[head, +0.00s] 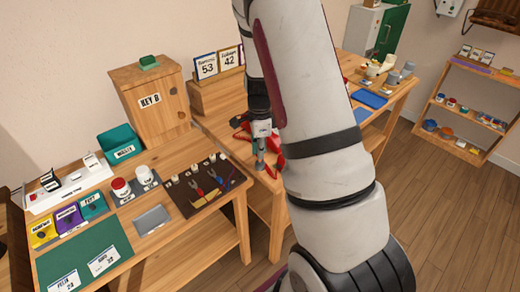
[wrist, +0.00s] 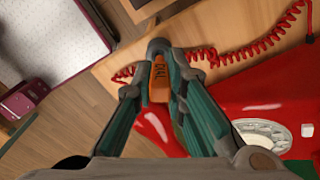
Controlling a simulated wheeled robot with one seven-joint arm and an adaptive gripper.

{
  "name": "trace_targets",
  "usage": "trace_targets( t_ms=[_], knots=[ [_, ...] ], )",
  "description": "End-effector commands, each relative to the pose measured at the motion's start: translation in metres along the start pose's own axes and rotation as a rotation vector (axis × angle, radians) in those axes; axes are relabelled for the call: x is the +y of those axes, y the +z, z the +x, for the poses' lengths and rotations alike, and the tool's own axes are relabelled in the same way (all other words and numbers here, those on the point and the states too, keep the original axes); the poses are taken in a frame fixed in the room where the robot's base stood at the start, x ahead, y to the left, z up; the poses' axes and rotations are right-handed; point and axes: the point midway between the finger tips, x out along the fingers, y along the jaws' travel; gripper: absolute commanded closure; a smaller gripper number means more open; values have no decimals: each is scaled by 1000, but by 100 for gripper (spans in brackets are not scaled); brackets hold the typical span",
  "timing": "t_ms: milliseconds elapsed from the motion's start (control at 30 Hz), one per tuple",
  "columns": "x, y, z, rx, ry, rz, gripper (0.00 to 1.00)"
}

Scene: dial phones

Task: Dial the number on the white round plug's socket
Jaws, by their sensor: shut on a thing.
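My gripper (head: 262,160) is low over the wooden table beyond the near workbench. In the wrist view its two teal fingers are closed on an orange piece marked DIAL (wrist: 159,78). A red telephone (wrist: 285,95) lies to the right of the fingers. Its pale round dial (wrist: 262,133) is at the lower right, apart from the orange piece and partly covered by my gripper. A red coiled cord (wrist: 245,50) runs along the wood. In the head view my arm hides most of the phone. I cannot make out the white round plug or its socket.
Number cards (head: 205,67) stand at the back of the phone table. A shelf (head: 465,105) stands far right. Open floor (head: 440,215) lies at right.

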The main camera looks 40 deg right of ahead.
Motion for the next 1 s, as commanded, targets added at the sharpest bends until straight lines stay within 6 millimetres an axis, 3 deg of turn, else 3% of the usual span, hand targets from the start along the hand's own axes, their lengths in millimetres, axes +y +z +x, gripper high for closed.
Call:
trace_targets(
  t_ms=[1000],
  knots=[
    [0,0,10,0,0,0,100]
  ],
)
